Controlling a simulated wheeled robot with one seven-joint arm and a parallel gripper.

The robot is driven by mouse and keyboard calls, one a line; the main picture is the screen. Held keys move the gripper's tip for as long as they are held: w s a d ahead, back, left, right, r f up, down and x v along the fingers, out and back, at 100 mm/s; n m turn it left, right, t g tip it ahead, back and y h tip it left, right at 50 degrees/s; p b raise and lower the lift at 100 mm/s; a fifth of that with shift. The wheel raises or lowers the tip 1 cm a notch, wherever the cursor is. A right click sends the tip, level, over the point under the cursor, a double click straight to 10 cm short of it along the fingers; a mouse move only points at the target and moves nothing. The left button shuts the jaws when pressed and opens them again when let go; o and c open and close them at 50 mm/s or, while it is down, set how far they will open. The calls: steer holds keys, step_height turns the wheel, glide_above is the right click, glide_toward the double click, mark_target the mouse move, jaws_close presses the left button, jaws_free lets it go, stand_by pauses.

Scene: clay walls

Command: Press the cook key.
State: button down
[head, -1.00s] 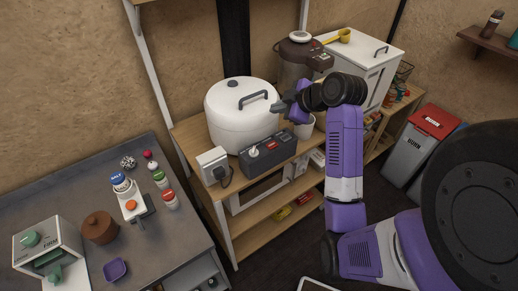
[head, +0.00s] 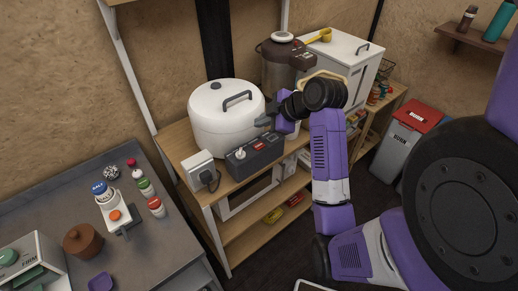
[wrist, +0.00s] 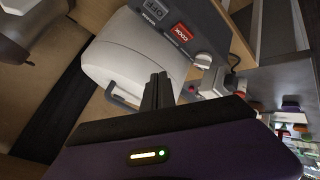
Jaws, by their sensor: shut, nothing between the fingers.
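The white rice cooker (head: 222,112) has a round lid with a dark handle and stands on the wooden shelf unit. Its dark grey control panel (head: 262,160) juts from the front. The red cook key (wrist: 181,32), lettered COOK, shows clearly in the wrist view, between a small display and a pale knob (wrist: 203,59). In the head view the cook key (head: 259,145) is a small red patch. My gripper (head: 263,121) is shut and empty, above the panel and beside the cooker's right side. Its dark fingers (wrist: 157,92) are apart from the key.
A white socket box with a black plug (head: 202,170) stands left of the panel. A grey table (head: 60,200) with jars is at the left.

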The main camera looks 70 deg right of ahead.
steer(key=b, duration=0.3)
glide_above(262, 147)
step_height(262, 147, down, 4)
steer(key=shift+f, duration=0.2)
steer(key=shift+f+b, duration=0.7)
steer(key=shift+f, duration=0.3)
stand_by(0.8)
steer(key=shift+f, duration=0.45)
steer(key=shift+f+b, duration=0.35)
steer(key=shift+f, duration=0.05)
stand_by(0.6)
steer(key=shift+r, duration=0.15)
steer(key=shift+r+p, duration=0.75)
steer(key=shift+p, duration=0.1)
